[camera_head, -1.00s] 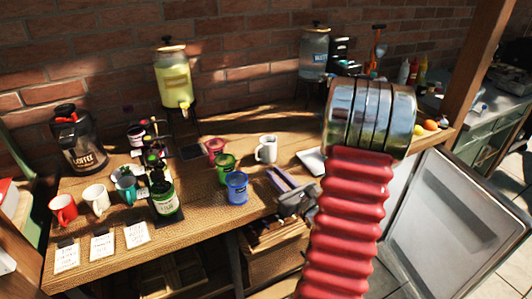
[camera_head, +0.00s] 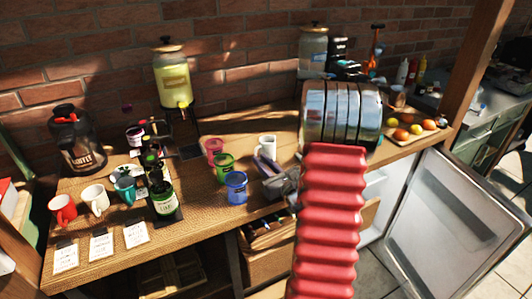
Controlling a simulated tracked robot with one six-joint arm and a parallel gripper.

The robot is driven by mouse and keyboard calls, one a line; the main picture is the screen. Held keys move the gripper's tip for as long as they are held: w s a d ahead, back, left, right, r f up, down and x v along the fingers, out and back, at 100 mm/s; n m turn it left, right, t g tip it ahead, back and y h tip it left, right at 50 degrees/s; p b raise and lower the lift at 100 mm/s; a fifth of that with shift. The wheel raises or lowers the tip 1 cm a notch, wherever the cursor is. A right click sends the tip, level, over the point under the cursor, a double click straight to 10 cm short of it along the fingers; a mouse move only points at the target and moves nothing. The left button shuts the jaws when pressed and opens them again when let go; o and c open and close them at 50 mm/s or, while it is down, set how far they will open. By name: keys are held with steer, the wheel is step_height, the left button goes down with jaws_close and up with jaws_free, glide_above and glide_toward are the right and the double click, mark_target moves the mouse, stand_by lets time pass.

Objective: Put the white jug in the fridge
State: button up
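A white handled vessel (camera_head: 267,146) stands upright on the wooden table, just left of my arm. It may be the white jug, but I cannot tell it from a mug. Another white mug (camera_head: 95,197) stands at the left between a red and a teal one. The fridge (camera_head: 374,192) is under the right part of the table, partly hidden by my arm. Its door (camera_head: 440,222) stands open to the right. My red arm and metal wrist cross the middle right of the view. My gripper's fingers are hidden behind the wrist.
A grey caddy (camera_head: 278,184) stands at the table's front edge, beside blue (camera_head: 236,186) and green (camera_head: 224,168) cups. A dark green bottle (camera_head: 162,196) and paper cards are at the left. Fruit (camera_head: 402,134) lies at the right. Drink dispensers stand along the brick wall.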

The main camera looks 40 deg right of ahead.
mark_target(264, 151)
steer(key=w, duration=0.2)
steer(key=w+d, duration=0.1)
steer(key=w, duration=0.1)
steer(key=shift+w, duration=0.4)
steer(key=shift+c, duration=0.3)
jaws_close()
